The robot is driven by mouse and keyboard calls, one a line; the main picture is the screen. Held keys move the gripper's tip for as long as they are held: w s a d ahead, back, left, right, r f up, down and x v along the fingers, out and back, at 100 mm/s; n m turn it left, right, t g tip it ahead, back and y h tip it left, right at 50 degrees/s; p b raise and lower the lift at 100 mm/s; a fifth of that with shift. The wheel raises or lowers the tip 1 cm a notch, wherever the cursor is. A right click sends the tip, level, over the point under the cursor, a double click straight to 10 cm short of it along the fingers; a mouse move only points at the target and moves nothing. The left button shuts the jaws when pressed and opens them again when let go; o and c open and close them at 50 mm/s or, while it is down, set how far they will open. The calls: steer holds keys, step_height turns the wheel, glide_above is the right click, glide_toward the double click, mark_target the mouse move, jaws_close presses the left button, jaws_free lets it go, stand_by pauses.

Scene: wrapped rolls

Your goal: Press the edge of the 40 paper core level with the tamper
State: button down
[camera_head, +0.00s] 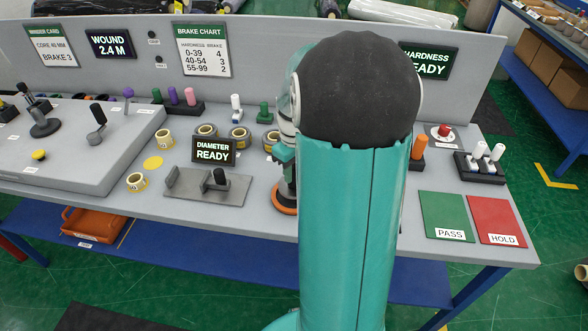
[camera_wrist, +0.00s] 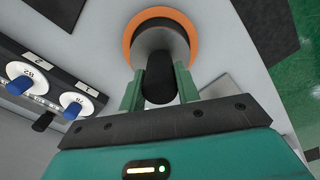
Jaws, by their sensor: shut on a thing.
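The tamper shows in the wrist view with a black handle (camera_wrist: 160,80) and a wider grey body (camera_wrist: 160,42). My gripper (camera_wrist: 159,88) is shut on the black handle, with one green finger on each side. An orange ring (camera_wrist: 190,25) shows around the far end of the grey body; I cannot tell whether they touch. In the head view the orange ring (camera_head: 285,210) lies at the bench below my gripper (camera_head: 284,160), and my arm hides much there. Several rolls stand on the bench, among them a yellow-labelled roll (camera_head: 137,181). I cannot tell which is the 40 core.
A metal fixture (camera_head: 207,186) with a black knob lies left of my arm, by the diameter display (camera_head: 213,151). Green PASS (camera_head: 447,213) and red HOLD (camera_head: 496,217) mats lie at right. A rack with white, blue-centred discs (camera_wrist: 80,102) shows in the wrist view.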

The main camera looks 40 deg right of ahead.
steer(key=shift+r, duration=4)
step_height(320, 180, up, 5)
steer(key=shift+d, duration=0.15)
